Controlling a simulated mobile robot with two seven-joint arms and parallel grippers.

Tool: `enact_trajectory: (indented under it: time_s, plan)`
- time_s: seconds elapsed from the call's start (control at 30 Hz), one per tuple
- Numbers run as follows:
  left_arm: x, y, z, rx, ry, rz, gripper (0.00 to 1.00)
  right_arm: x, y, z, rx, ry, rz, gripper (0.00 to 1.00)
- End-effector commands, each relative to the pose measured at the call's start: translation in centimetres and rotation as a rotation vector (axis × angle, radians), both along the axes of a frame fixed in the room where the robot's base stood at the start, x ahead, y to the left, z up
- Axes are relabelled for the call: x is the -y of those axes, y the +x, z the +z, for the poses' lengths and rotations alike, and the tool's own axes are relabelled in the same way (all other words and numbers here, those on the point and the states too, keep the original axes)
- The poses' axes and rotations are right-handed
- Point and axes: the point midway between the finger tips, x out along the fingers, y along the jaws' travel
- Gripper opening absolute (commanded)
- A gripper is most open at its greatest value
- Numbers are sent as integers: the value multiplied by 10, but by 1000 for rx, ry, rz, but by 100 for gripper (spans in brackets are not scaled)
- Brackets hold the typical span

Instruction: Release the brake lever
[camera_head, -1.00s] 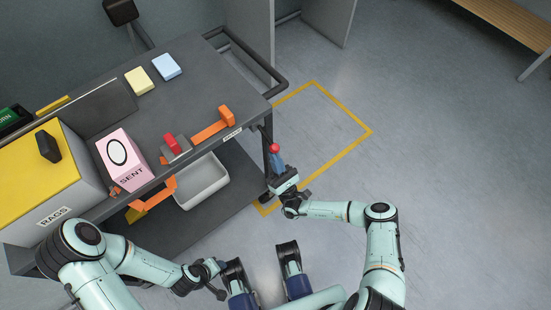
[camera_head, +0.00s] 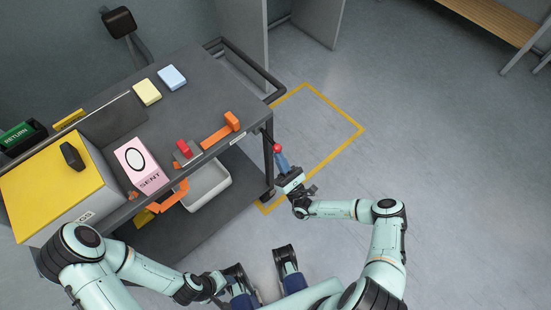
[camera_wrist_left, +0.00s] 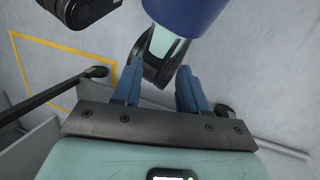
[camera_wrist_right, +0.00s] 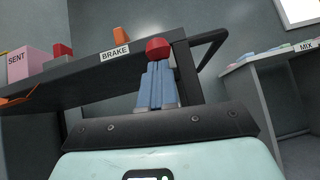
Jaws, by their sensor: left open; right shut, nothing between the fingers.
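The brake lever's red knob (camera_head: 277,148) shows at the cart's near right corner, beside the cart's post. It also shows in the right wrist view (camera_wrist_right: 158,48), to the right of the BRAKE label (camera_wrist_right: 114,54). My right gripper (camera_head: 283,162) is shut with its blue fingers right at the knob. In the right wrist view its fingertips (camera_wrist_right: 157,70) are together just below the knob and overlap it in the picture; I cannot tell whether they touch. The lever's shaft is hidden. My left gripper (camera_wrist_left: 158,82) is open and empty, low near my base, away from the cart.
The dark cart (camera_head: 190,95) carries a pink SENT box (camera_head: 141,165), an orange bar (camera_head: 220,130), a red block (camera_head: 184,147) and a yellow-topped box (camera_head: 50,190). A white bin (camera_head: 208,188) sits on its lower shelf. The floor right of the cart is clear, with a yellow outline (camera_head: 345,145).

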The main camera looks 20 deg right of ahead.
Motion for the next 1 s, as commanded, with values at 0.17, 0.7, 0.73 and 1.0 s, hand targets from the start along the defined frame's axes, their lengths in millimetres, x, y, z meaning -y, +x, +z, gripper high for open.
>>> enact_trajectory:
  time_s: [0.17,0.7,0.73,1.0]
  plan:
    - [1,-11,39,-47,-8,-11,43,9,-3,23,-97,-37,0,0]
    - [1,21,127,-22,-9,-14,43,13,-11,60,-300,-109,0,0]
    - [0,22,128,-21,-10,-15,43,13,-11,62,-300,-109,0,0]
    - [0,28,137,-13,-9,-13,43,12,-13,69,-301,-110,0,0]
